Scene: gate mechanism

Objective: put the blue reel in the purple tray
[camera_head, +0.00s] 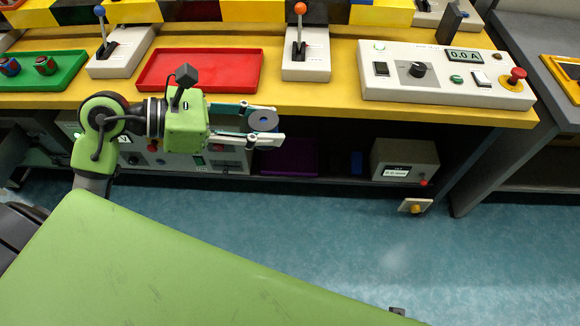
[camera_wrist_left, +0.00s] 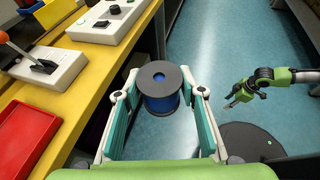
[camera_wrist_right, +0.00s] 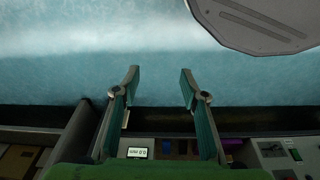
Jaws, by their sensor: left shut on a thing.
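The blue reel (camera_head: 263,117) has dark grey end discs and a blue middle, and it stands upright. My left gripper (camera_head: 264,125) is shut on it in front of the yellow bench edge. In the left wrist view the reel (camera_wrist_left: 160,92) sits between the fingertips, clear of any surface. The purple tray (camera_head: 290,158) is on the shaded shelf under the bench, below the reel in the head view. A purple patch, likely the tray, shows in the right wrist view (camera_wrist_right: 233,146). My right gripper (camera_wrist_right: 159,82) is open and empty; the head view does not show it.
The yellow bench top (camera_head: 330,95) overhangs the shelf. A red tray (camera_head: 200,70), lever boxes and a control panel (camera_head: 440,75) stand on it. A small blue object (camera_head: 356,163) and a grey box (camera_head: 405,160) are right of the purple tray. The floor in front is mostly open.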

